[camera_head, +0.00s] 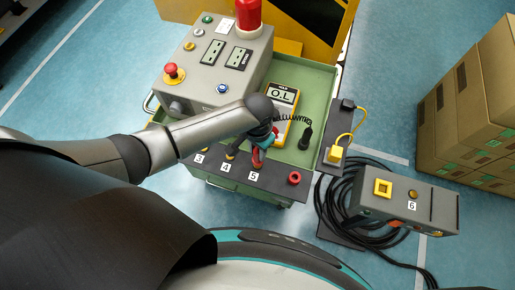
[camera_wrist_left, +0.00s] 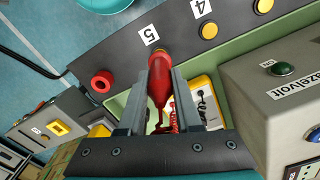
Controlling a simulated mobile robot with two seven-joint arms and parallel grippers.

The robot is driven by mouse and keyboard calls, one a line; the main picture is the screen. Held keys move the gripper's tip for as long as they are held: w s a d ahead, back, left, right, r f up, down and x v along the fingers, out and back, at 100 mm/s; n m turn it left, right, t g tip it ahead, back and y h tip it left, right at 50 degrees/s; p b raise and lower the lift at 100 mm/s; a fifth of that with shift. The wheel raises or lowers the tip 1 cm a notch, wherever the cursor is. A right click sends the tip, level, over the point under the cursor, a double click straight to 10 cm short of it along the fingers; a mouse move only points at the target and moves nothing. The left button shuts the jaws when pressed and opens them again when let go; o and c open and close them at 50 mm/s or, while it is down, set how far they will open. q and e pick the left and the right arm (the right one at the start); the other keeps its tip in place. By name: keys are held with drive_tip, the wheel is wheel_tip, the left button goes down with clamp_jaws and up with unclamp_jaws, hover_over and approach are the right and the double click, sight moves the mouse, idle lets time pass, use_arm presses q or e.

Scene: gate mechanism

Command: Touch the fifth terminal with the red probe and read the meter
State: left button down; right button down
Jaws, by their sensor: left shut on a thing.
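My left gripper (camera_head: 261,148) is shut on the red probe (camera_wrist_left: 160,82), over the dark terminal strip (camera_head: 270,180) on the cart's front edge. In the left wrist view the probe's front end is beside the label 5 (camera_wrist_left: 149,35) and covers the spot where the fifth terminal would be. I cannot tell whether the tip touches it. Yellow terminal 4 (camera_wrist_left: 209,30) is to the right in that view. The yellow meter (camera_head: 283,98) lies in the green cart tray (camera_head: 313,82), and its display reads O.L. My right gripper is out of view.
A black probe (camera_head: 305,139) is in the tray beside a coiled lead. A grey control box (camera_head: 219,67) stands at the tray's left. A red round fitting (camera_head: 294,178) is on the strip's right end. A box labelled 6 (camera_head: 405,203), black cables (camera_head: 340,215) and cartons (camera_head: 470,110) are at right.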

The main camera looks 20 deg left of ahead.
use_arm(q)
drive_tip(key=shift+f, duration=0.4)
idle(0.8)
drive_tip(key=shift+r, duration=0.1)
idle(0.5)
wheel_tip(320, 180, up, 5)
drive_tip(key=p, duration=0.5)
drive_tip(key=shift+p, duration=0.4)
idle(1.1)
